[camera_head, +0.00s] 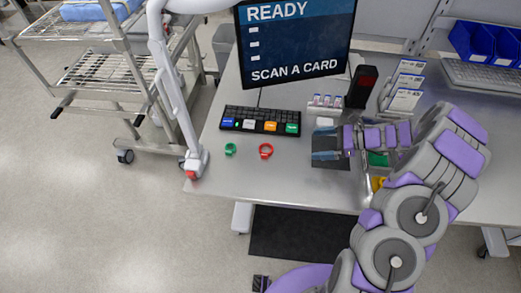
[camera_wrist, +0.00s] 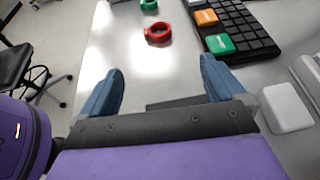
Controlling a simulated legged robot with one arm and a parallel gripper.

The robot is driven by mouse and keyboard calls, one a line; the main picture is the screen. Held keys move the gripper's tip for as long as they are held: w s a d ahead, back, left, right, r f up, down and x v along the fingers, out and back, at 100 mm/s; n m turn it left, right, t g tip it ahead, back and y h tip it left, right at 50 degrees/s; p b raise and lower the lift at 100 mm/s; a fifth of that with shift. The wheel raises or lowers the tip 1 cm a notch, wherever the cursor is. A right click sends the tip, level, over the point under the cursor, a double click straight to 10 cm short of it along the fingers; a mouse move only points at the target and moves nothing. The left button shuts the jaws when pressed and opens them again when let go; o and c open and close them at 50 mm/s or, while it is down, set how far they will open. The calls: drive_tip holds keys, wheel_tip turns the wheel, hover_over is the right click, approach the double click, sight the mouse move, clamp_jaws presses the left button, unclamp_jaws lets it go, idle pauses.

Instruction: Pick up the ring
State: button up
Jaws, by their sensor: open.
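A red ring (camera_head: 266,156) lies flat on the metal table, in front of the keyboard. A green ring (camera_head: 230,154) lies to its left. My gripper (camera_head: 318,142) is open and empty, with blue fingers pointing left, to the right of the red ring and apart from it. In the wrist view, the red ring (camera_wrist: 158,38) sits beyond the open fingertips (camera_wrist: 161,68), roughly centred between them. The green ring (camera_wrist: 149,5) is farther off at the top edge, partly cut off.
A black keyboard (camera_head: 262,121) with coloured keys lies behind the rings. A monitor (camera_head: 295,40) stands behind it. A white jointed arm stand (camera_head: 194,160) is at the table's left edge. A white block (camera_wrist: 286,107) is right of my gripper. The table in front of the rings is clear.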

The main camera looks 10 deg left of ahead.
drive_tip(key=b, duration=0.2)
approach(261, 149)
drive_tip(key=shift+w+a+f, duration=0.25)
drive_tip(key=shift+a+f, duration=0.1)
drive_tip(key=shift+a, duration=0.1)
drive_tip(key=shift+w+a+f, duration=0.2)
drive_tip(key=shift+a+f, duration=0.15)
drive_tip(key=shift+a, duration=0.15)
drive_tip(key=b+x, duration=0.1)
drive_tip(key=x, duration=0.2)
drive_tip(key=shift+s+f+b, duration=0.2)
drive_tip(key=shift+b, duration=0.15)
drive_tip(key=shift+w+a+f, duration=0.1)
drive_tip(key=shift+a+f, duration=0.1)
drive_tip(key=shift+a, duration=0.35)
drive_tip(key=shift+a, duration=0.2)
drive_tip(key=c, duration=1.1)
drive_tip(key=shift+r, duration=0.1)
